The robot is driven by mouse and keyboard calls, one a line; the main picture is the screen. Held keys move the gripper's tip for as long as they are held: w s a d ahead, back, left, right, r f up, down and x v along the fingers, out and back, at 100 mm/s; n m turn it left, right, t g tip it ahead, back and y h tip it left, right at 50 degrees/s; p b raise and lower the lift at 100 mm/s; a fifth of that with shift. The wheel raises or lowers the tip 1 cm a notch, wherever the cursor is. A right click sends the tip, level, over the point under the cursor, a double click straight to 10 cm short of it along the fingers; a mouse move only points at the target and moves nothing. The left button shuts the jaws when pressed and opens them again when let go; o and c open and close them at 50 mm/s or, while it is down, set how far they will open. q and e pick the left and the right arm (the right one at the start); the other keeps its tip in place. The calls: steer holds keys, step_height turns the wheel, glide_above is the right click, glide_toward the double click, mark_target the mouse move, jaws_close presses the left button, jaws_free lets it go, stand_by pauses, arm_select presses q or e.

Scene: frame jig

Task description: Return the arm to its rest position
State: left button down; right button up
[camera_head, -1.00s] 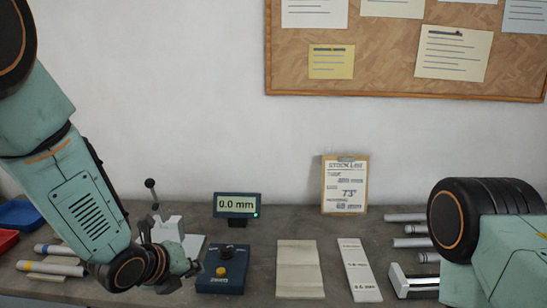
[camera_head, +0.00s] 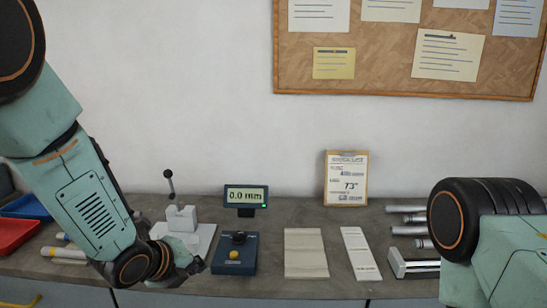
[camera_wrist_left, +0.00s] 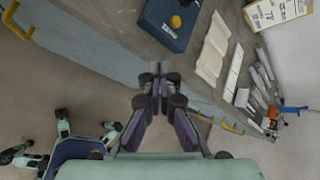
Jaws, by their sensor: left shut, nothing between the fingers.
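My left arm (camera_head: 90,205) comes down from the upper left in the head view, bent, with its wrist low. My left gripper (camera_head: 190,266) is at the front edge of the bench, left of the dark blue control box (camera_head: 235,255), and partly hidden by its own wrist. In the left wrist view the left gripper (camera_wrist_left: 158,78) has its fingers together and empty, over the bench front and floor. My right arm (camera_head: 495,235) fills the lower right of the head view; its gripper is out of frame.
On the bench (camera_head: 300,212) stand a white jig with a lever (camera_head: 183,220), a display reading 0.0 mm (camera_head: 246,197), a clipboard (camera_head: 346,178), pale strips (camera_head: 305,253) and metal bars (camera_head: 410,230). A red tray (camera_head: 15,234) and a blue tray (camera_head: 28,207) are at left.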

arm_select(q)
steer(key=s+a+f+n+g+y+b, duration=0.1)
steer(key=s+a+f+n+g+b, duration=0.1)
steer(key=s+f+n, duration=0.7)
steer(key=s+a+f+n+g+y+b, duration=0.1)
steer(key=s+f+n+g+b, duration=0.3)
steer(key=s+f, duration=1.1)
steer(key=s+a+f+n+g+y+b, duration=0.1)
steer(key=s+a+f+n+g+b, duration=0.1)
steer(key=s+f+n+b, duration=0.5)
steer(key=s+a+f+n, duration=0.1)
steer(key=s+f+n, duration=0.5)
steer(key=n, duration=0.3)
steer(key=shift+g, duration=0.4)
arm_select(e)
step_height(320, 180, down, 14)
steer(key=shift+w+r, duration=0.2)
steer(key=shift+w, duration=0.1)
arm_select(q)
steer(key=shift+s, duration=0.15)
arm_select(e)
steer(key=shift+d, duration=0.1)
